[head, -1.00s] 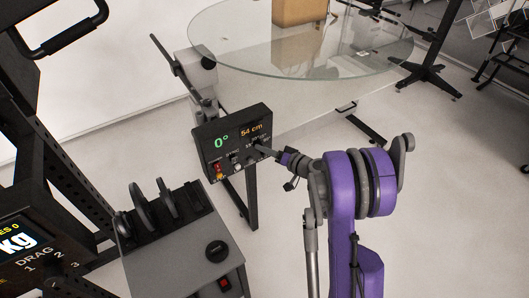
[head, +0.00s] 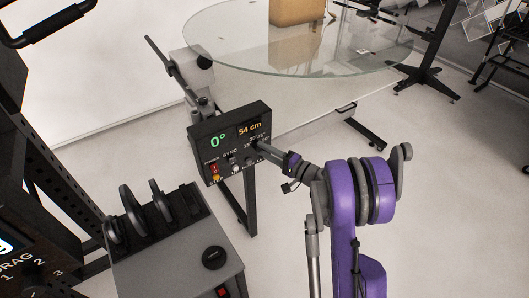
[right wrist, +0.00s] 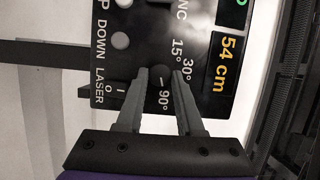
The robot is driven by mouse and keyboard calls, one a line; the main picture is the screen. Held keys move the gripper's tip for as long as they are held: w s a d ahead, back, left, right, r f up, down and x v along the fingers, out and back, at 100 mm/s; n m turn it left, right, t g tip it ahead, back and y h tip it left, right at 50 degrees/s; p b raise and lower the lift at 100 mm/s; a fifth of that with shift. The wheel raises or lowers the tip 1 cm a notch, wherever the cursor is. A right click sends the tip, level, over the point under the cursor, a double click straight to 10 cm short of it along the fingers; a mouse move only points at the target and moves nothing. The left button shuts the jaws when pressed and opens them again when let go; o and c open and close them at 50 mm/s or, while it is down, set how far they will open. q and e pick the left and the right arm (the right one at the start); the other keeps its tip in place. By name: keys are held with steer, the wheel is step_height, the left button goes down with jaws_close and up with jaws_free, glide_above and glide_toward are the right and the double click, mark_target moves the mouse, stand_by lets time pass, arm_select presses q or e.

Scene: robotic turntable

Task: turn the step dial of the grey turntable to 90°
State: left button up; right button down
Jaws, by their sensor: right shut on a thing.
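The black control panel (head: 224,158) of the turntable shows a green 0° and an orange 54 cm. The small dark step dial (right wrist: 162,74) sits on it, with labels 15°, 30° and 90° beside it in the right wrist view. My right gripper (head: 260,147) reaches the panel from the right; in the right wrist view its two fingers (right wrist: 160,82) are shut on the dial, one on each side. A short white mark shows between the fingers, towards the 90° label; I cannot tell if it is the dial's pointer. My left gripper is not in view.
A round glass top (head: 230,45) with a tan box (head: 297,11) stands behind the panel. A grey unit (head: 180,255) with a black knob (head: 214,257) stands front left. White buttons and a laser switch sit close to the dial.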

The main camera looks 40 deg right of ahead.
steer(key=shift+m, duration=0.3)
steer(key=c, duration=0.5)
jaws_free()
steer(key=shift+c, duration=0.2)
steer(key=v, duration=1)
steer(key=shift+s, duration=0.4)
steer(key=shift+d+f, duration=0.15)
